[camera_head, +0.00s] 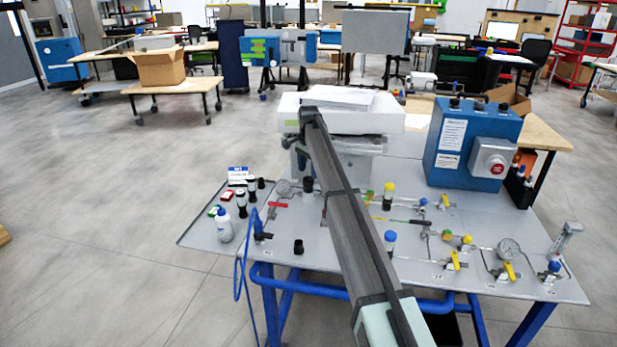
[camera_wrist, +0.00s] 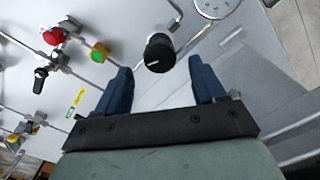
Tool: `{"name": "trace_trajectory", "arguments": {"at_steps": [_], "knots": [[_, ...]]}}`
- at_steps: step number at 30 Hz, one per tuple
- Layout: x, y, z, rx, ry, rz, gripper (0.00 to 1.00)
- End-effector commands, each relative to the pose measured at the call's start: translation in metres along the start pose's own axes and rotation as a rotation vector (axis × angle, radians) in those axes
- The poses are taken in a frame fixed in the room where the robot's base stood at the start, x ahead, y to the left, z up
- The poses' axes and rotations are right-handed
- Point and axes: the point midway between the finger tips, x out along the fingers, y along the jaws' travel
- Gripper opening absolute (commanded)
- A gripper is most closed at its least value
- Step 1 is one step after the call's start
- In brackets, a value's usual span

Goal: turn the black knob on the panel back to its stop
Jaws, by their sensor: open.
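The black knob (camera_wrist: 159,53) stands on the grey panel (camera_wrist: 120,20) in the wrist view, round with a white mark line on its top. My gripper (camera_wrist: 158,66) is open, its two blue fingers pointing toward the knob. One finger is on each side of the knob, with a gap visible on both sides, and the knob shows near the level of the fingertips. I cannot tell how far above the panel the fingertips are. In the head view my arm reaches over the panel (camera_head: 330,262), and the fingers cannot be made out there.
A round gauge (camera_wrist: 215,6) lies close to the knob at upper right. A blue box (camera_head: 470,145) with a red button stands at the panel's back right.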

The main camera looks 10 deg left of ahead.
Motion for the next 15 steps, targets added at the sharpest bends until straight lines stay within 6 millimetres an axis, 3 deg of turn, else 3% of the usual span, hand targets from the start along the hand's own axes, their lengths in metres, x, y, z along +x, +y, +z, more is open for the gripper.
{"name": "trace_trajectory", "arguments": {"at_steps": [6,15], "knots": [[0.025,0.0,0.0,0.0,0.0,0.0,0.69],[0.035,0.0,0.0,0.0,0.0,0.0,0.69]]}}
